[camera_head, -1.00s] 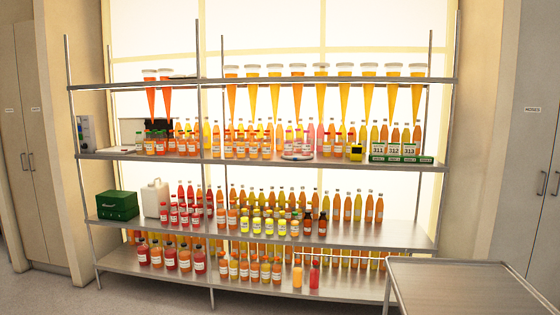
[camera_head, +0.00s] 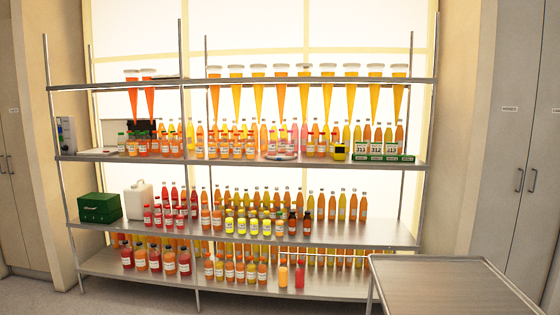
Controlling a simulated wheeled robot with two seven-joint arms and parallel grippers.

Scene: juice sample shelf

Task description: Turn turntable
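A low, round, pale dish-like piece (camera_head: 281,156) lies near the front edge of the second shelf from the top, right of the middle. It may be the turntable, but it is too small to tell. Small orange jars (camera_head: 237,149) stand close to its left, and bottles stand behind it. A yellow device with a dark face (camera_head: 340,151) stands to its right. Neither of my grippers is in view.
A metal shelf rack (camera_head: 330,234) holds many bottles, jars and hanging cones. A green box (camera_head: 100,207) and a white jug (camera_head: 139,200) stand at left. Green numbered blocks (camera_head: 376,152) sit at right. A metal table (camera_head: 450,285) fills the lower right, its visible top bare.

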